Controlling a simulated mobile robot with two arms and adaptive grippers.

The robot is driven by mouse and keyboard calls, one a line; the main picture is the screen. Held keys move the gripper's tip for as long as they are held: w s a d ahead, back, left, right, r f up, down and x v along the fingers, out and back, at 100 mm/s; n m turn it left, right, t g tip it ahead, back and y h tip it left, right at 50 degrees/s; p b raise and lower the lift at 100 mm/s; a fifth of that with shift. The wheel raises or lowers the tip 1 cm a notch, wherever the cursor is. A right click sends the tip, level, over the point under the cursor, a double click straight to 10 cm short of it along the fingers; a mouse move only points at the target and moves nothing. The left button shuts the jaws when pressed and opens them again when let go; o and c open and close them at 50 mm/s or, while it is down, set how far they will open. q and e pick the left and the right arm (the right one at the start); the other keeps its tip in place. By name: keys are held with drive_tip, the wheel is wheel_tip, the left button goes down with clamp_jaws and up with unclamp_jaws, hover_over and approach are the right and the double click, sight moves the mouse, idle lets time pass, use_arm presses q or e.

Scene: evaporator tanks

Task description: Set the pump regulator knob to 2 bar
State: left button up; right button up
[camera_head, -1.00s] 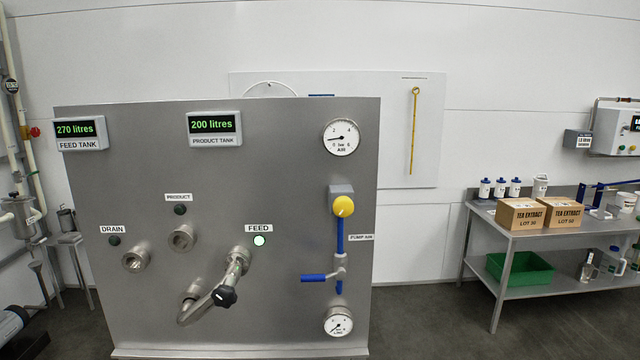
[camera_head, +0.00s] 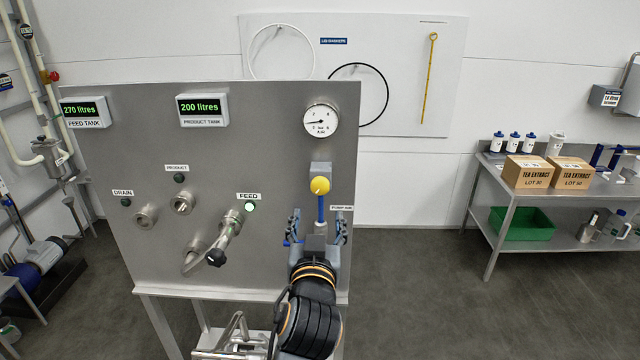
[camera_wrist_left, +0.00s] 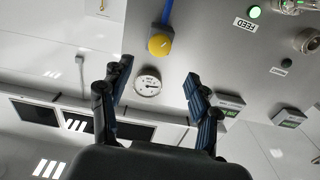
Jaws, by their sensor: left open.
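The yellow regulator knob (camera_head: 320,186) sits on a grey block on the steel panel, above a blue pipe. It also shows in the left wrist view (camera_wrist_left: 160,45), where the scene is upside down. The round air gauge (camera_head: 321,121) is above the knob; its needle points left, but the exact reading is too small to tell. My left gripper (camera_head: 318,226) is open and empty, just below the knob in the head view and apart from it. Its spread fingers (camera_wrist_left: 156,78) frame the gauge in the wrist view. My arm hides the blue valve handle and lower gauge.
A steel table (camera_head: 490,178) with boxes stands at the right. Open floor (camera_head: 420,290) lies between panel and table.

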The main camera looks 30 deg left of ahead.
sight(320, 189)
use_arm(q)
drive_tip(key=p+x, duration=0.3)
drive_tip(key=x, duration=0.7)
drive_tip(key=shift+r+p, duration=0.15)
drive_tip(key=shift+p, duration=0.25)
drive_tip(key=shift+w+a, duration=0.3)
drive_tip(key=shift+w, duration=0.25)
drive_tip(key=shift+c, duration=0.8)
drive_tip(key=c, duration=1)
